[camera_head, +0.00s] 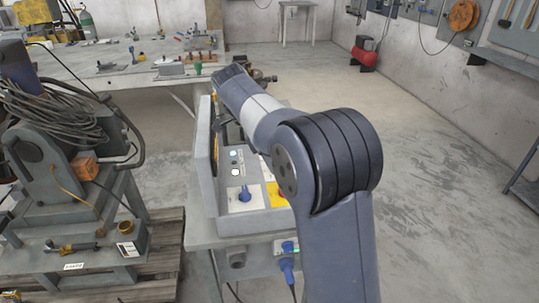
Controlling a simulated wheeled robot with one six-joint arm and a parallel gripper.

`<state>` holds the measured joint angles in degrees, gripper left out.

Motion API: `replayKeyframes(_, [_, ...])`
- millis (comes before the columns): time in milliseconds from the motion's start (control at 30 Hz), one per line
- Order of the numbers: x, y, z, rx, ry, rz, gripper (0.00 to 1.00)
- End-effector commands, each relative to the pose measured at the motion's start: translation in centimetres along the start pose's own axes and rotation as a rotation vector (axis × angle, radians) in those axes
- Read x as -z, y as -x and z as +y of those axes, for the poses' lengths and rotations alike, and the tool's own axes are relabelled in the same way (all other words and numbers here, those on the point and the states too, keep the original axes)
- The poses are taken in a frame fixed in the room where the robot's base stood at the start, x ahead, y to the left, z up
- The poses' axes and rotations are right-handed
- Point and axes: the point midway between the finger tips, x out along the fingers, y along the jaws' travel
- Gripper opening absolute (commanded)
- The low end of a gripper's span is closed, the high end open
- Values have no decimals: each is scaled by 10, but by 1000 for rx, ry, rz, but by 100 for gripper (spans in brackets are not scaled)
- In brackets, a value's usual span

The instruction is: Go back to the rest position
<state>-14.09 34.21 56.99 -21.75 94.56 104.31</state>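My arm reaches from the lower middle of the camera_head view up and to the left, over a grey control box (207,190) on a stand. My gripper is not clearly visible; the arm's far end hides it or it blends with the dark parts there. The arm hides the box's right part. I cannot tell whether the arm touches the box.
A grey machine with coiled cables (50,120) stands on a wooden pallet (160,255) at the left. A workbench (120,68) with tools is behind. A red compressor (364,52) stands by the back wall. The concrete floor (440,170) at the right is clear.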

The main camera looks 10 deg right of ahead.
Motion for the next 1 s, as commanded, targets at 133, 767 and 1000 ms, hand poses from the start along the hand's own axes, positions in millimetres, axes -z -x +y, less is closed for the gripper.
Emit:
replayKeyframes(133, [0, -5, 0, -1, 0, 0, 66])
replayKeyframes(767, [0, -106, 1, -3, 1, 1, 66])
replayKeyframes(1000, [0, -108, 0, 19, 44, 0, 66])
